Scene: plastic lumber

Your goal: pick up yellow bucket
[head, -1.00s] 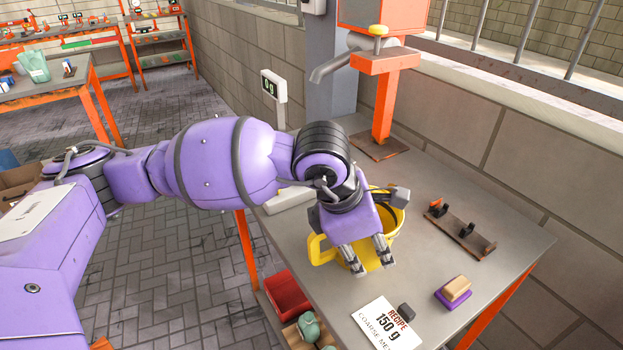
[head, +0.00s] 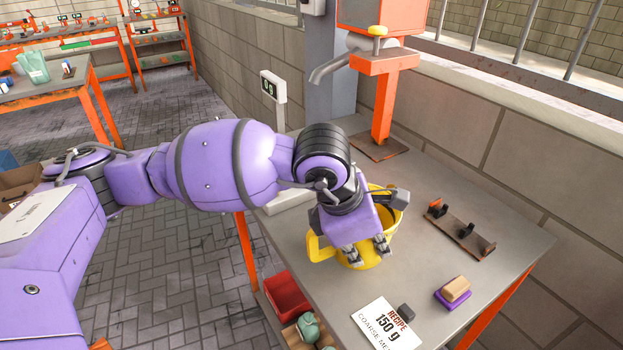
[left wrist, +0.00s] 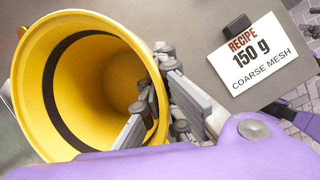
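The yellow bucket (head: 368,261) stands on the grey table, with its handle on the left side in the head view. It fills the left half of the left wrist view (left wrist: 110,70), where I look into its open mouth and see a dark ring inside. My left gripper (head: 366,252) is over the near side of the bucket, pointing down, with its fingers apart. In the left wrist view one finger shows in front of the bucket's inside and the other beside the rim. Much of the bucket is hidden behind my wrist in the head view. My right gripper is not in view.
A recipe card (head: 387,326) reading 150 g coarse mesh lies in front. A sponge on a purple block (head: 453,293) and a small rack (head: 461,232) are to the right. An orange dispenser post (head: 384,105) and a scale display (head: 273,88) stand behind. A red bin (head: 287,293) is below left.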

